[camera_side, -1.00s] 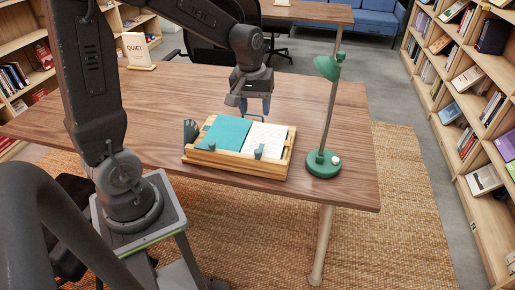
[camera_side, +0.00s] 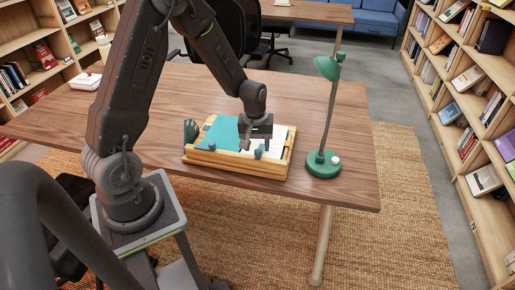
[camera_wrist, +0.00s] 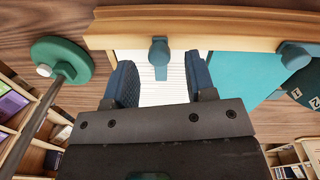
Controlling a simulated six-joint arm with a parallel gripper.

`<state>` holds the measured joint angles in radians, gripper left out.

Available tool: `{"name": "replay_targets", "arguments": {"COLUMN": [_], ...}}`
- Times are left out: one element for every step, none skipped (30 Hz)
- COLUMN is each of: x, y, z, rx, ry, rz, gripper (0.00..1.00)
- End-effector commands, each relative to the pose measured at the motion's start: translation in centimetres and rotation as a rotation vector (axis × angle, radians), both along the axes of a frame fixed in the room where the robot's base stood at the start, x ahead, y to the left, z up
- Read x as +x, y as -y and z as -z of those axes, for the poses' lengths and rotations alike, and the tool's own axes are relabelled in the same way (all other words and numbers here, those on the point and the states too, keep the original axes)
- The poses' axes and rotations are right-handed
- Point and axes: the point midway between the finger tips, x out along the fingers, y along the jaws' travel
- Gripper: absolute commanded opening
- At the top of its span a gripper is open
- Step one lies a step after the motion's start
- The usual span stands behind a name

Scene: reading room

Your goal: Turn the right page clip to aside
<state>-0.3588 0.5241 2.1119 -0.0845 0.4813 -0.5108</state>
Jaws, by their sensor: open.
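A wooden book stand (camera_side: 235,166) on the desk holds an open book with a teal left page or cover (camera_side: 221,133) and a white right page (camera_side: 281,133). The right page clip (camera_side: 259,152), blue-grey, sits on the front ledge; in the wrist view the clip (camera_wrist: 160,55) has its tab over the white page. The left page clip (camera_wrist: 295,56) sits on the same ledge, over the teal side. My gripper (camera_wrist: 160,78) is open and empty above the white page, its fingers on either side of the right clip's line, apart from it as far as I can tell.
A green desk lamp (camera_side: 323,163) stands close to the right of the stand. A dark teal numbered piece (camera_wrist: 307,88) is at the stand's left end. A white box (camera_side: 87,80) lies at the desk's far left. Desk beyond the stand is clear.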

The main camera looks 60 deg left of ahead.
Motion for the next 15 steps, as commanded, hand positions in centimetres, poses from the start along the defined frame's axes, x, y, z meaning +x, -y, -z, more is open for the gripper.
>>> {"name": "replay_targets", "arguments": {"x": [0.0,0.0,0.1,0.1,0.1,0.1,0.1,0.1,0.1,0.1,0.1,0.1,0.1,0.1,0.1], "y": [0.0,0.0,0.1,0.1,0.1,0.1,0.1,0.1,0.1,0.1,0.1,0.1,0.1,0.1,0.1], "z": [0.7,0.9,1.2,1.4,1.6,1.7,1.8,1.9,1.9,1.9,1.9,1.9,1.9,1.9,1.9], "rx": [-0.001,-0.001,-0.001,-0.001,-0.001,0.0,0.0,0.0,0.0,0.001,0.001,0.001,0.001,0.0,0.0], "ry": [-0.002,-0.001,-0.001,-0.001,-0.001,0.0,0.001,0.001,0.001,0.002,0.002,0.002,0.002,0.001,0.001], "rz": [0.0,0.0,0.0,0.001,0.001,0.001,0.001,0.001,0.001,0.001,0.001,0.001,0.001,0.001,0.001], "gripper": [0.5,0.5,0.5,0.5,0.5,0.5,0.5,0.5,0.5,0.5,0.5,0.5,0.5,0.5,0.5]}}
